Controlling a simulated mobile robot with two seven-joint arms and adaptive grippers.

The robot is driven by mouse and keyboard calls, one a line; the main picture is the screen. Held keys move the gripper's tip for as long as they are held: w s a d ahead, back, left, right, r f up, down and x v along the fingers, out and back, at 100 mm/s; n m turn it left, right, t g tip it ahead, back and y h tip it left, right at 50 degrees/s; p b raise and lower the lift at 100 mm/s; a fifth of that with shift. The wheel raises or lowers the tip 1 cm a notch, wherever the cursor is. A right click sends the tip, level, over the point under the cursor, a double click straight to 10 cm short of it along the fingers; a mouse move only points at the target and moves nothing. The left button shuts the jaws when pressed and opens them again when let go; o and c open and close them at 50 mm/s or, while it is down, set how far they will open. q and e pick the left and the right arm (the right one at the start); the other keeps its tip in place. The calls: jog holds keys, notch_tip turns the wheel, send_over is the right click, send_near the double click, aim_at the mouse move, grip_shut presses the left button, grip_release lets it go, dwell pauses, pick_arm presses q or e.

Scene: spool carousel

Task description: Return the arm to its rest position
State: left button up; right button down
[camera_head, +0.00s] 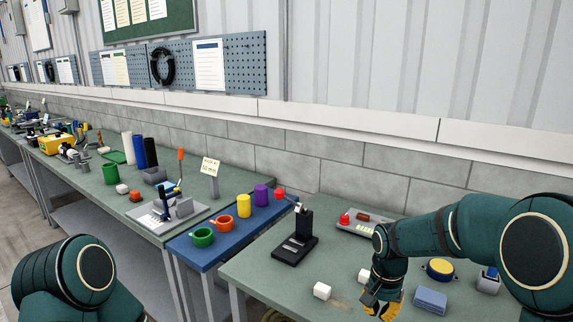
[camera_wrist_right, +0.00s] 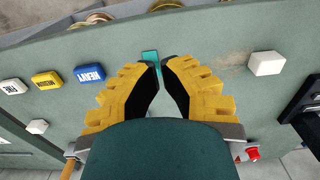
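My right arm (camera_head: 418,235) reaches in from the right edge of the head view and bends down over the near green table. My right gripper (camera_head: 381,306) has yellow fingers and hangs low over that table, between a white cube and a blue block. In the right wrist view the gripper (camera_wrist_right: 160,62) has its two black-padded fingers apart, with a narrow gap at the tips and nothing held. A small teal piece (camera_wrist_right: 150,57) shows beyond the tips. My left arm (camera_head: 80,280) shows only as a rounded link at the lower left; its gripper is out of view.
The near table holds a white cube (camera_head: 322,291), a blue block (camera_head: 430,300), a yellow-topped round item (camera_head: 440,268), a grey tray (camera_head: 352,227) and a black stand (camera_head: 294,249). A blue bench (camera_head: 205,252) with colored spools stands left. The wrist view shows a blue label (camera_wrist_right: 90,73).

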jog(key=s+a+f+n+y, duration=0.1)
jog(key=s+a+f+n, duration=0.2)
jog(key=f, duration=0.5)
jog(key=s+a+f+y, duration=0.1)
jog(key=s+a+f, duration=0.25)
jog(key=f, duration=0.35)
pick_arm(q)
jog(key=shift+s, duration=0.3)
pick_arm(e)
jog(key=s+a+f+n+t+y, duration=0.1)
jog(key=s+a+f, duration=0.1)
jog(key=s+f, duration=0.2)
jog(key=s+a+f+n, duration=0.1)
jog(key=s+a+f, duration=0.1)
jog(key=s, duration=0.7)
jog(key=shift+a+f+t+y, duration=0.4)
jog(key=shift+f, duration=0.45)
